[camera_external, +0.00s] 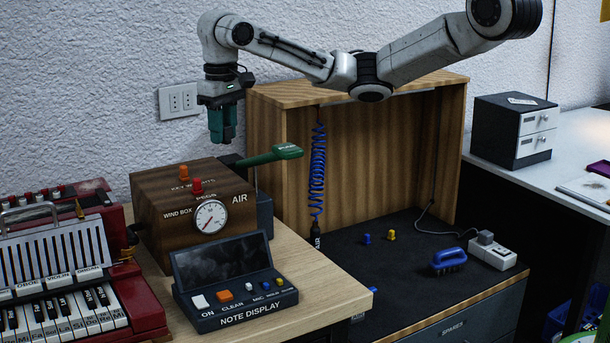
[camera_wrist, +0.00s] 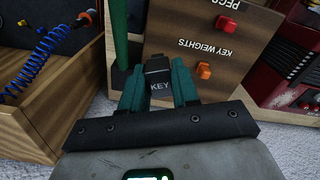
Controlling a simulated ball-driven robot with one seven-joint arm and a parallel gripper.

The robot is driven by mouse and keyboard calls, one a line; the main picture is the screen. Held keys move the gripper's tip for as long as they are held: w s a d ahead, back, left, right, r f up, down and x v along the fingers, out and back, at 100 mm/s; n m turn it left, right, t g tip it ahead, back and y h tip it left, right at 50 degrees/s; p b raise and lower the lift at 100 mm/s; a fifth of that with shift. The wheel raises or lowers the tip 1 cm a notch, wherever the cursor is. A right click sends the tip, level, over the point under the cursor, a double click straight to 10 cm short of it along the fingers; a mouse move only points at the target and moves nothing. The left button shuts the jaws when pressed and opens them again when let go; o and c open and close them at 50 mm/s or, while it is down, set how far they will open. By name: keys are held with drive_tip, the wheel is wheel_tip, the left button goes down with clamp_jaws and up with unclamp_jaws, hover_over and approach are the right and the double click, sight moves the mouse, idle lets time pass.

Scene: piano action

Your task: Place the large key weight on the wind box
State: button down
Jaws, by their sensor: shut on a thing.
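My gripper (camera_external: 222,138) hangs pointing down, above and behind the wind box. In the wrist view its teal fingers (camera_wrist: 158,68) are shut on a black block marked KEY, the key weight (camera_wrist: 160,84). The weight is hidden or too dark to tell in the external view. The wood-brown wind box (camera_external: 165,222) stands on the table at the left with a round AIR gauge on its front. Its top shows in the wrist view (camera_wrist: 190,22), to the right of the held weight, with the KEY WEIGHTS label and an orange peg (camera_wrist: 204,70). A red peg (camera_wrist: 226,23) is near the PEGS label.
A green lever (camera_external: 282,153) sticks out right of the wind box, close under my gripper. The note display (camera_external: 235,280) stands in front and a red keyboard instrument (camera_external: 140,300) at left. An open wooden cabinet (camera_external: 380,150) with a blue coiled hose (camera_external: 318,170) is at right.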

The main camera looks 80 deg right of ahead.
sight(211, 174)
drive_tip(key=w+f, duration=0.3)
drive_tip(key=shift+f, duration=0.2)
drive_tip(key=shift+w+f+p, duration=0.2)
drive_tip(key=shift+f+p, duration=0.3)
drive_tip(key=shift+f, duration=1.35)
drive_tip(key=c, duration=0.8)
unclamp_jaws()
drive_tip(key=shift+f, duration=0.1)
drive_tip(key=shift+c, duration=0.2)
wheel_tip(211, 174, up, 12)
